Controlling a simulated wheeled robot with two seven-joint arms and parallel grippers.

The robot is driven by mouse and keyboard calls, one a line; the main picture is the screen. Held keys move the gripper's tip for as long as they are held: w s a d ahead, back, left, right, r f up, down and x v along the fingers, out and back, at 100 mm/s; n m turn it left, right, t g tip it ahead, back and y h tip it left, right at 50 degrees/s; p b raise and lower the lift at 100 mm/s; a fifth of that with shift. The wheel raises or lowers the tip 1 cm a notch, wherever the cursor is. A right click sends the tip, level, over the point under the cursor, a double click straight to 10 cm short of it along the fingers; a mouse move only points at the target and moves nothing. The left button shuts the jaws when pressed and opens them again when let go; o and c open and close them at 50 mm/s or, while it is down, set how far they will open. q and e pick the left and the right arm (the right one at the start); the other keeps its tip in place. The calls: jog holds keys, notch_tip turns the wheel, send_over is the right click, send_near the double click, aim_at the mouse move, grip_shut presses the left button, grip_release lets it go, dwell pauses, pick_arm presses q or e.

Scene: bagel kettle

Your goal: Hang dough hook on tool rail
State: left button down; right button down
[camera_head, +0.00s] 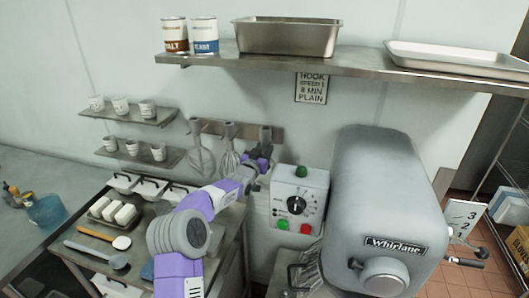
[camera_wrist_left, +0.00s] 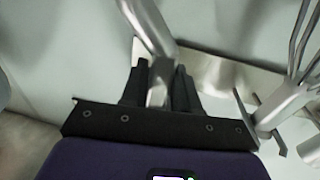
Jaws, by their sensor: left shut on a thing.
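The tool rail (camera_head: 275,134) is a tan strip on the wall behind the mixer. A flat beater (camera_head: 201,158) and a wire whisk (camera_head: 229,160) hang at its left and middle. My left gripper (camera_head: 263,150) is at the rail's right end, shut on the metal dough hook (camera_head: 265,132), whose top shows in front of the rail. In the left wrist view the hook's grey shaft (camera_wrist_left: 148,24) runs between the black fingers of my left gripper (camera_wrist_left: 160,88), with the rail (camera_wrist_left: 215,75) behind. Whether the hook rests on a peg is hidden. My right gripper is out of view.
The grey mixer (camera_head: 375,190) stands right of my left arm, with a control box (camera_head: 299,203) between them. A steel shelf (camera_head: 350,62) with cans and pans runs above. Two small cup shelves (camera_head: 128,117) are at left. A counter (camera_head: 75,262) holds dough pieces and scoops.

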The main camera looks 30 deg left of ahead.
pick_arm(q)
jog(key=shift+f, duration=0.15)
jog(key=shift+c, duration=2.2)
grip_release()
jog(key=shift+f, duration=0.1)
jog(key=shift+s+d+b, duration=0.1)
jog(key=shift+s+b, duration=1.15)
jog(key=shift+b, duration=0.05)
